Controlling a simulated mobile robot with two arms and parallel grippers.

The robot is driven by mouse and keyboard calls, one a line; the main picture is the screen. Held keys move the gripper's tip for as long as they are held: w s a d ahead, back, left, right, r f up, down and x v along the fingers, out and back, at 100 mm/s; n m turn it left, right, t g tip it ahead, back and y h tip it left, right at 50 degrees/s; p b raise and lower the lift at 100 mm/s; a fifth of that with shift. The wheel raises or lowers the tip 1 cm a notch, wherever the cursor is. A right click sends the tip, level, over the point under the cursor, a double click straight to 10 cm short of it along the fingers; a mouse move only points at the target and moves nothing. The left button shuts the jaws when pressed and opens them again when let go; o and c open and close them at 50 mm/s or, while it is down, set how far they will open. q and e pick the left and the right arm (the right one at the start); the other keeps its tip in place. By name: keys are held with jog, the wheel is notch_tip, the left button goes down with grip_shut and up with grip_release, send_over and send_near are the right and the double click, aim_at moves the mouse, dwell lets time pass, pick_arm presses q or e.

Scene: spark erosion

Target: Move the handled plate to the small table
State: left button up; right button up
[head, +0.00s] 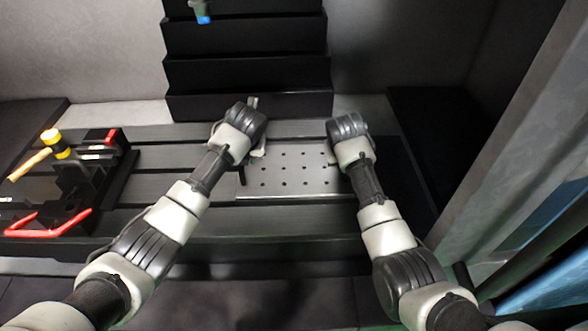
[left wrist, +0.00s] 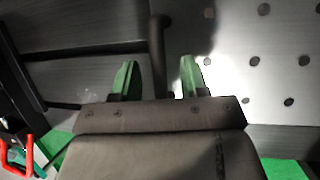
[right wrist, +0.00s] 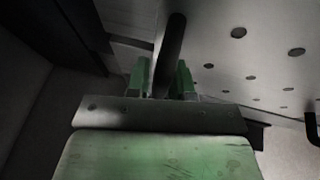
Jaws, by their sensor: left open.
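The handled plate (head: 290,178) is a light metal sheet with several round holes, lying flat on the dark slatted bench. A dark bar handle (left wrist: 158,50) at its left side stands between the spread green fingers of my left gripper (left wrist: 158,80), with space around it. The other dark handle (right wrist: 169,50) stands between the green fingers of my right gripper (right wrist: 161,80), whose fingers are closer to it. I cannot tell whether they touch it. In the head view my wrists hide most of both handles. I cannot make out which surface is the small table.
On the bench at left stand a black holder (head: 100,175), a yellow-headed hammer (head: 57,143) and red-handled tools (head: 70,222). Black steps (head: 248,75) rise behind the bench. A grey post (head: 510,150) stands at right. A dark surface (head: 435,125) lies right of the bench.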

pick_arm(q)
jog(key=shift+w+a+f, duration=0.1)
jog(key=shift+w+f, duration=0.1)
jog(key=shift+f, duration=0.3)
pick_arm(e)
jog(key=shift+w+d+f, duration=0.1)
jog(key=shift+w+f, duration=0.15)
jog(key=shift+f, duration=0.25)
pick_arm(q)
jog(key=c, duration=0.4)
pick_arm(e)
jog(key=c, duration=0.4)
pick_arm(q)
grip_shut()
pick_arm(e)
grip_shut()
